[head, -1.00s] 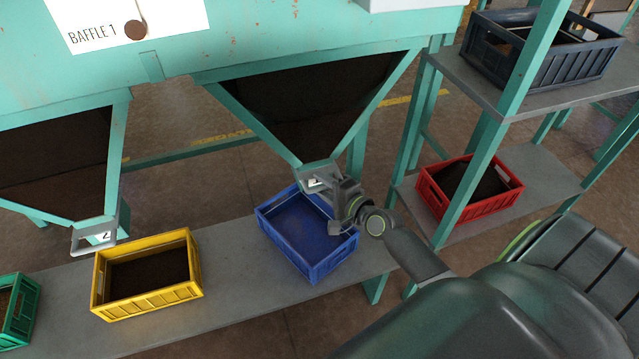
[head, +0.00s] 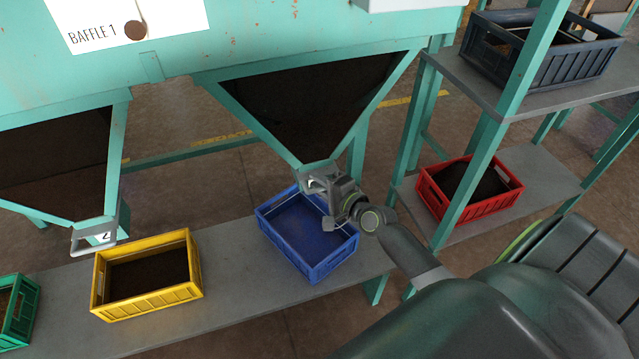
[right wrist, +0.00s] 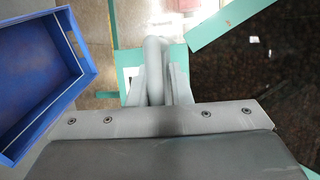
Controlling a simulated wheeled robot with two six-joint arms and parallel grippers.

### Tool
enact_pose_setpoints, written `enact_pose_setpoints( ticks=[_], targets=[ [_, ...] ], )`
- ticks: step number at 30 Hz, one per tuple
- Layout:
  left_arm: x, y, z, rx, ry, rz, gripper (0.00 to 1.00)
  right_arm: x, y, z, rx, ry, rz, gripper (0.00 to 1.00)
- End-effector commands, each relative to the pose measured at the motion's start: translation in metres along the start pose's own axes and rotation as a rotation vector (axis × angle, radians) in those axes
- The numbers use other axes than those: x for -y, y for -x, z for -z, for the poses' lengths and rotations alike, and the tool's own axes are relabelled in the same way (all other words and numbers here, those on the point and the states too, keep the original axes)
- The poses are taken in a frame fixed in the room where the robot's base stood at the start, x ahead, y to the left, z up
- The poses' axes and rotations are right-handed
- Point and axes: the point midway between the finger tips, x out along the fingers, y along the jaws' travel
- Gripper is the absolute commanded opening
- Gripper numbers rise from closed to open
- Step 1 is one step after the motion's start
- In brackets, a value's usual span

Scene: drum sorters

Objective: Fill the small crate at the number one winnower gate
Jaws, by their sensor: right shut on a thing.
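The blue crate (head: 308,240) stands on the grey shelf under the gate marked 1 (head: 312,183). Its inside looks empty. My right gripper (head: 325,188) is at that gate, just above the crate's back edge. In the right wrist view my right gripper (right wrist: 158,88) is shut on the grey gate handle (right wrist: 155,60), a rounded bar between the fingers. The blue crate also shows there at the left (right wrist: 60,65). The hopper (head: 310,110) above the gate holds dark material. My left gripper is out of view.
A yellow crate (head: 195,286) with dark contents stands under gate 2 (head: 100,238). A green crate (head: 30,305) is at far left. A red crate (head: 475,207) with dark contents and a dark crate (head: 560,72) stand on the rack at right. Teal posts stand near my right arm.

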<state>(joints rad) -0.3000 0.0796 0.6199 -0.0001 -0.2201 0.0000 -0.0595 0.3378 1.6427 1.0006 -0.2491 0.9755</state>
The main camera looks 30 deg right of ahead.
Motion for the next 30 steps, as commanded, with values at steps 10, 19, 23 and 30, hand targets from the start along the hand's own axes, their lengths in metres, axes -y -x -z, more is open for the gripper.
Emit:
enact_pose_setpoints(
  ticks=[10, 19, 23, 30],
  targets=[
    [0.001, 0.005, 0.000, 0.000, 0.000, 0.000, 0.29, -0.016, 0.038, -0.014, 0.001, -0.007, -0.020, 0.00],
    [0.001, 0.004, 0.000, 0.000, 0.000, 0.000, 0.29, -0.017, 0.040, -0.015, 0.001, -0.006, -0.021, 0.00],
    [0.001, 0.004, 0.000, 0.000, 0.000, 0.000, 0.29, -0.017, 0.040, -0.015, 0.000, -0.006, -0.020, 0.31],
    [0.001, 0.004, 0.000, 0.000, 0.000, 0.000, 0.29, -0.014, 0.039, -0.015, 0.000, -0.004, -0.012, 0.34]
  ],
)
